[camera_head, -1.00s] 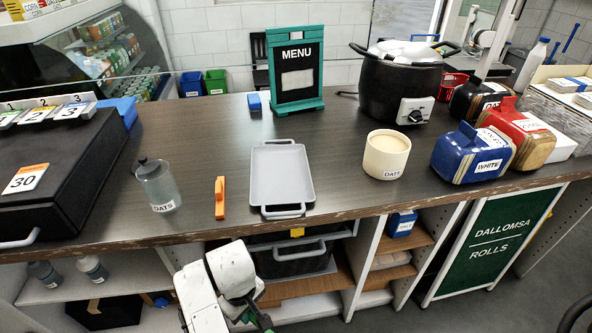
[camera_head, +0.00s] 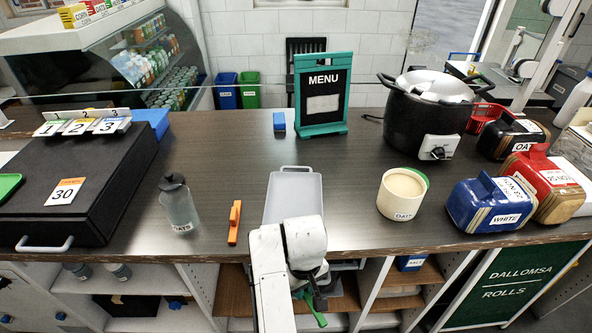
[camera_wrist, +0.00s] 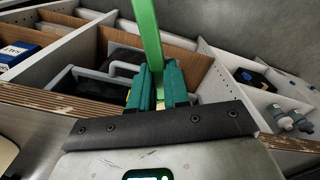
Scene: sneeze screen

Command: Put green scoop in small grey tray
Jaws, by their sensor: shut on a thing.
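The small grey tray (camera_head: 292,190) lies on the counter, its near part hidden behind my arm in the head view. My gripper (camera_wrist: 158,88) has its teal fingers shut on the green scoop (camera_wrist: 147,32), whose long green handle runs up out of the wrist view. In the head view the green scoop (camera_head: 315,309) shows partly below my wrist, in front of and below the counter edge. The scoop's full shape is not visible.
A cream tub (camera_head: 401,196) is to the right. A menu board (camera_head: 321,90) stands behind. Open shelves (camera_head: 235,292) lie under the counter.

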